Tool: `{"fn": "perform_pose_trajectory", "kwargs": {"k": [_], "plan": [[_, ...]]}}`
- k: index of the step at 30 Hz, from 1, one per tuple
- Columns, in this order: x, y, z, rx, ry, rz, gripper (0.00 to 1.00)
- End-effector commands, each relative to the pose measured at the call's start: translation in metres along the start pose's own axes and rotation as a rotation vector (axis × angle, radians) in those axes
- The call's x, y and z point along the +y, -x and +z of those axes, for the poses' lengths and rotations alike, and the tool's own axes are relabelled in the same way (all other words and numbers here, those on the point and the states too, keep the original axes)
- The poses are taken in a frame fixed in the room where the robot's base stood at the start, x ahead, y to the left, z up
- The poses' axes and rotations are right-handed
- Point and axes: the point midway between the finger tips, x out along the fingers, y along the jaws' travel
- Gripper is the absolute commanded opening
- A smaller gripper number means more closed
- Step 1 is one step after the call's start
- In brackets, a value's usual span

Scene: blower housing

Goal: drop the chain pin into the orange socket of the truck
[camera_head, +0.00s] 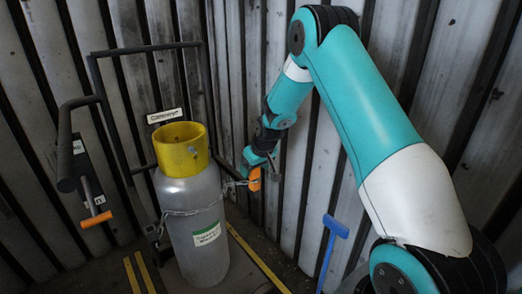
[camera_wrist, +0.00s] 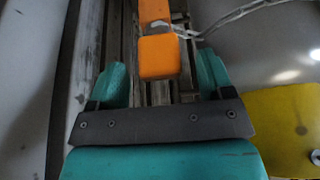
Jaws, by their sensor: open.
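A silver gas cylinder (camera_head: 190,225) with a yellow collar (camera_head: 181,148) stands on a dark truck (camera_head: 97,85), with a chain (camera_head: 205,207) around it. The chain runs right to orange parts (camera_head: 255,181) beside the cylinder. In the wrist view a near orange block (camera_wrist: 158,57) and a farther orange piece (camera_wrist: 154,11) line up, with the chain (camera_wrist: 185,30) meeting them at a grey part between. I cannot surely tell pin from socket. My gripper (camera_wrist: 163,64) is open, its teal fingers on either side of the near block, with gaps showing. It also shows in the head view (camera_head: 254,164).
Corrugated metal walls (camera_head: 245,60) stand close behind the truck and on the right. A blue-headed tool (camera_head: 335,227) stands at the lower right. An orange grip (camera_head: 96,219) shows at left. Yellow stripes (camera_head: 258,258) mark the floor.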

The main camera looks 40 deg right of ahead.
Motion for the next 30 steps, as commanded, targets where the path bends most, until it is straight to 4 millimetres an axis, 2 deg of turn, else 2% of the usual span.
{"fn": "perform_pose_trajectory", "kwargs": {"k": [12, 18, 24, 30], "plan": [[0.0, 0.106, -0.002, 0.003, 0.0, 0.001, 0.74], [0.001, 0.144, -0.001, 0.002, 0.0, 0.001, 0.74], [0.0, 0.16, 0.0, 0.0, 0.0, 0.0, 0.74], [0.0, 0.161, 0.0, -0.001, 0.001, -0.001, 0.74]]}}
